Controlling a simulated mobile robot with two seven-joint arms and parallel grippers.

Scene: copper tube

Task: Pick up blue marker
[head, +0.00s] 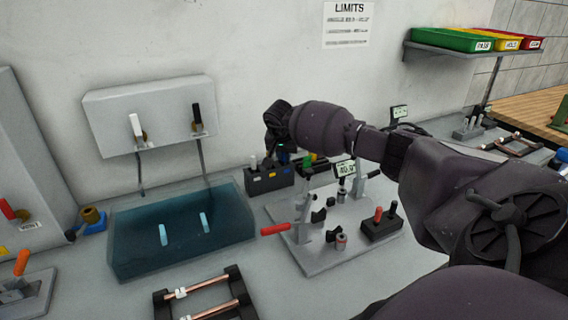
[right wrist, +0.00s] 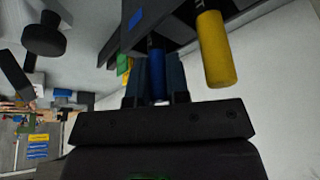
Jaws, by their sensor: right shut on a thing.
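The blue marker (right wrist: 157,72) shows in the right wrist view between the two fingers of my right gripper (right wrist: 157,92), which is shut on it. Its upper part runs to a dark marker holder with a blue label. In the head view my right gripper (head: 280,152) reaches down over the dark marker holder (head: 268,182). The gripper and arm mostly hide the blue marker there. I cannot tell whether the marker is still seated in its slot. My left gripper is in neither view.
A yellow marker (right wrist: 213,50) stands close beside the gripper in the right wrist view. A blue water tank (head: 180,235) lies left of the holder. A grey fixture plate (head: 318,258) with a red-handled clamp (head: 275,229) lies in front and right. The wall is close behind.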

